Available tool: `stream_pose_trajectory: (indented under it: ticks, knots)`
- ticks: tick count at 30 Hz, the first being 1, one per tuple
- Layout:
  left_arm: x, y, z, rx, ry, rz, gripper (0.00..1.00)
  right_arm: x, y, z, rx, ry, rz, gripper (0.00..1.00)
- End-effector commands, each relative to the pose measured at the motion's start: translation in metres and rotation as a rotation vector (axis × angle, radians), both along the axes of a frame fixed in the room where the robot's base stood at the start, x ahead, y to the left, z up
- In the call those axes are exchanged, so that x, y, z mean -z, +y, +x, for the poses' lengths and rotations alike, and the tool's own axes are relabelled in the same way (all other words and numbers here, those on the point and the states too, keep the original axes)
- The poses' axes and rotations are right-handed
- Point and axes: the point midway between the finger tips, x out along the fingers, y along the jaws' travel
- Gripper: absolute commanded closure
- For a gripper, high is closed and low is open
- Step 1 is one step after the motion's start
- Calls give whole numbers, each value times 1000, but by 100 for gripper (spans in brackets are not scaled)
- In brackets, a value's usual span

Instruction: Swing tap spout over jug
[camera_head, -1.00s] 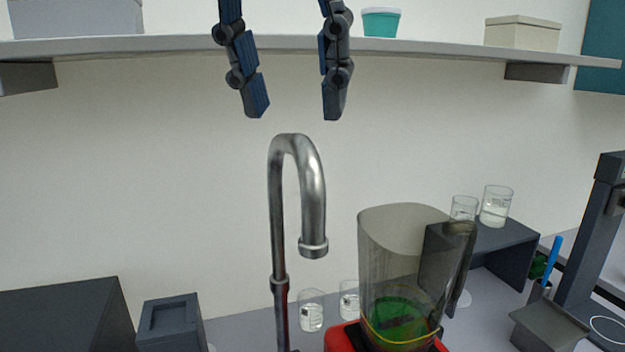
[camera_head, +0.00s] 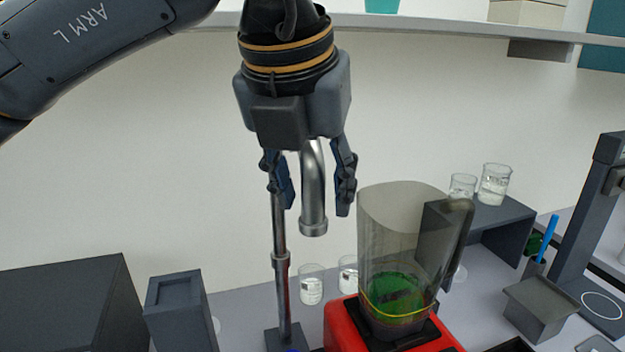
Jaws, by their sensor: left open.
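The metal tap spout (camera_head: 313,190) curves down from a tall pipe on a dark base. Its outlet hangs to the left of the clear jug (camera_head: 385,240), apart from it and not over its mouth. The jug has a dark handle, holds something green at the bottom, and stands on a red base (camera_head: 345,327). My left gripper (camera_head: 316,207) points down from above, fingers open, one on each side of the spout. Its palm hides the top of the spout's bend. I cannot tell whether the fingers touch the metal. My right gripper is out of view.
Small glass beakers (camera_head: 311,286) stand behind the tap. More beakers (camera_head: 494,184) stand on a dark riser (camera_head: 510,225) at right. A dark box (camera_head: 65,305) and a smaller block (camera_head: 178,312) are at left. A shelf (camera_head: 450,32) runs across the top.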

Motion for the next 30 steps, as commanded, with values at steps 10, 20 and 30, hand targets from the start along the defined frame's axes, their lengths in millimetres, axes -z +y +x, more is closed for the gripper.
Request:
stream_pose_trajectory:
  ticks: [10,20,30]
  knots:
    - [2,0,1,0,0,0,66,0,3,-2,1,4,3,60]
    - [1,0,1,0,0,0,100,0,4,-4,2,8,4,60]
    - [1,-13,1,23,1,-1,100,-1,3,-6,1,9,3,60]
